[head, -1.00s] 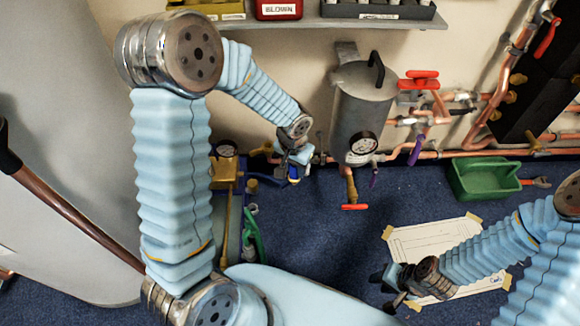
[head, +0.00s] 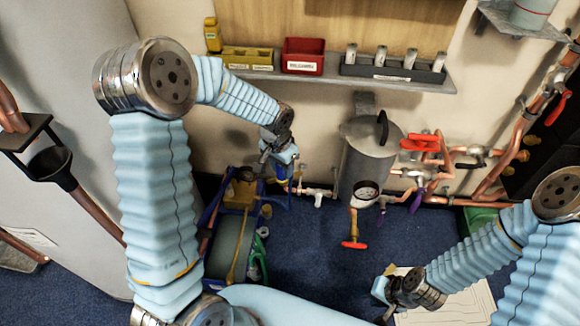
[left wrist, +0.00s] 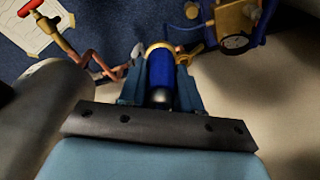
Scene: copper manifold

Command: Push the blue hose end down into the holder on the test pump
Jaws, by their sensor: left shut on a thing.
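My left gripper (head: 282,165) is shut on the blue hose end (left wrist: 160,72), a blue cylinder with a dark near end. In the left wrist view it lies between the two fingers, with a brass-coloured ring around its far part. The test pump (head: 240,190), with yellow-brass parts, a blue frame and a gauge, stands on the floor below and left of the gripper. It also shows at the top of the left wrist view (left wrist: 232,18). I cannot make out its holder. My right gripper (head: 380,294) is low over the floor at right; its jaw opening is unclear.
A grey vessel (head: 368,155) with a gauge stands right of my left gripper, before copper pipes with red handles (head: 420,142). A shelf (head: 330,78) with trays runs above. A green bottle (head: 258,255) is beside the pump. Blue carpet between pump and paper sheet (head: 455,308) is clear.

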